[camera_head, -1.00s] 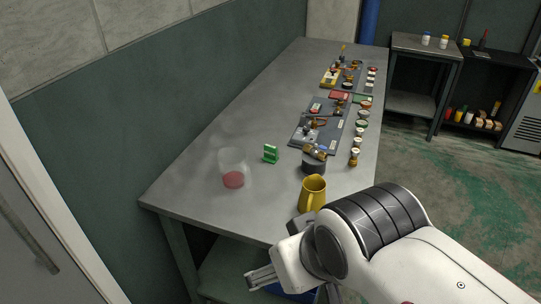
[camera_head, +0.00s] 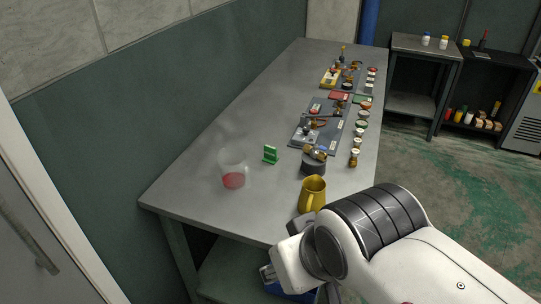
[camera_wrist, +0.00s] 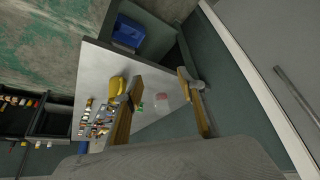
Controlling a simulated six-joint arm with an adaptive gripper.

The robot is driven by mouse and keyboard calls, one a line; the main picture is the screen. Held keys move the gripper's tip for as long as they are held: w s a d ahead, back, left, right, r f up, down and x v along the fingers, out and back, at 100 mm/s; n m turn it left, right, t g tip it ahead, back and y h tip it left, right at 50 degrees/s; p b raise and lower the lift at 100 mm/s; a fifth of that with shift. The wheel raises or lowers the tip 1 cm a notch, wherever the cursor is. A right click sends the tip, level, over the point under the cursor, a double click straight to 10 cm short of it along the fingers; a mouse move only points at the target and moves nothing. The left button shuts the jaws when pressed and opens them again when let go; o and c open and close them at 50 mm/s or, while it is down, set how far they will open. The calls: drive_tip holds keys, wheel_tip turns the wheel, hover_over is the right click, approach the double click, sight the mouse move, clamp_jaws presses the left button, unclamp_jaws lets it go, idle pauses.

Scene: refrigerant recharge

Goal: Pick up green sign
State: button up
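The small green sign (camera_head: 271,154) stands upright on the grey table, between a clear cup with red contents and a dark round container. It also shows small in the wrist view (camera_wrist: 140,107), between my two fingers in the picture but well beyond them. My gripper (camera_wrist: 160,88) is open with nothing between its fingers. In the head view my gripper is mostly hidden behind my wrist, off the table's near edge and apart from the sign.
The clear cup (camera_head: 233,170) is left of the sign. A yellow mug (camera_head: 312,193) stands at the near right edge, and the dark round container (camera_head: 313,166) is behind it. Trays with several small parts lie farther back. The table's left side (camera_head: 215,130) is clear.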

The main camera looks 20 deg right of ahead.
drive_tip(key=w+d+r+t+h, duration=0.15)
drive_tip(key=w+d, duration=0.45)
drive_tip(key=w, duration=0.6)
drive_tip(key=w+d+r+t+h, duration=0.1)
drive_tip(key=w+d+r+t, duration=0.15)
drive_tip(key=w+d, duration=0.65)
drive_tip(key=w+d+r+t+h, duration=0.1)
drive_tip(key=w+d+r+t, duration=0.15)
drive_tip(key=w, duration=1.25)
drive_tip(key=w+d+f+y, duration=0.2)
drive_tip(key=w+d+f, duration=0.25)
drive_tip(key=w, duration=0.55)
drive_tip(key=w+f+n+y, duration=0.1)
drive_tip(key=w+f+y, duration=0.1)
drive_tip(key=f, duration=0.5)
drive_tip(key=w+d+f+n+y, duration=0.1)
drive_tip(key=w+f+y, duration=0.1)
drive_tip(key=f, duration=0.4)
drive_tip(key=shift+w+d+f+t, duration=0.2)
drive_tip(key=shift+w+f+t, duration=0.15)
drive_tip(key=shift+w+t, duration=0.15)
drive_tip(key=shift+f, duration=1.7)
drive_tip(key=shift+f, duration=0.15)
